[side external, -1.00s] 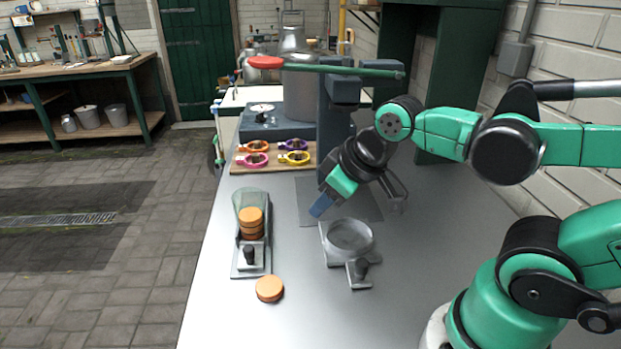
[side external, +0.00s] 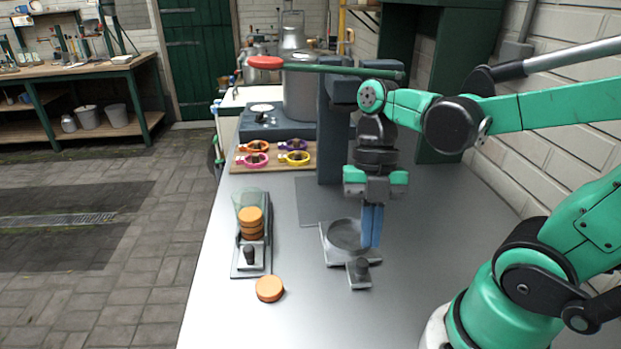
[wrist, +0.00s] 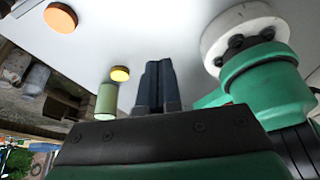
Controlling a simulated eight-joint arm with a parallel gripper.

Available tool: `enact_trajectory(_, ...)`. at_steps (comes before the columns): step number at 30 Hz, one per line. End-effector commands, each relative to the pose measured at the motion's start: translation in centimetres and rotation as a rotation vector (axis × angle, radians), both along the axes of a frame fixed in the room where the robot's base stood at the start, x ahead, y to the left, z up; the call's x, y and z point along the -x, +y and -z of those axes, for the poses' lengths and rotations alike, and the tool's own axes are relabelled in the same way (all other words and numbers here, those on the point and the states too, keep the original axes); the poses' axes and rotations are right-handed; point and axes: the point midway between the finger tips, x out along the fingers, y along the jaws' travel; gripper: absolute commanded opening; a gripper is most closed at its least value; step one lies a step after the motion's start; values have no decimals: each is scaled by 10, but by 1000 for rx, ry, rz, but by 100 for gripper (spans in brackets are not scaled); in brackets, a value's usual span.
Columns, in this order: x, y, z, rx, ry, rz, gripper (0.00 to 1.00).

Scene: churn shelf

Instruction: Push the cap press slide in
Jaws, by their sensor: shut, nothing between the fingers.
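The cap press is a dark blue-grey column (side external: 333,130) with a green lever ending in a red grip (side external: 265,62). Its grey slide (side external: 336,257) is out on the bench in front of the column. The slide carries a round grey dish (side external: 345,234) and has a dark knob (side external: 362,267) at its near end. My gripper (side external: 371,243) points straight down with its blue fingers together and empty, overlapping the dish's right side. I cannot tell whether the fingertips touch it. The fingers (wrist: 155,85) also show together in the wrist view; the slide is not identifiable there.
A loose orange cap (side external: 269,289) lies in front. A wooden board (side external: 273,168) with coloured rings stands behind. The bench between holder and slide is clear.

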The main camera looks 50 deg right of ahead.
Motion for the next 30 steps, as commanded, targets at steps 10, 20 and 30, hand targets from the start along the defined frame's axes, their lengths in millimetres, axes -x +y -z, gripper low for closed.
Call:
enact_trajectory(10, 9, 13, 45, 2, -1, 1, 0)
enact_trajectory(20, 15, 22, 78, 2, -1, 1, 0)
enact_trajectory(30, -3, -4, 84, 3, -1, 7, 0)
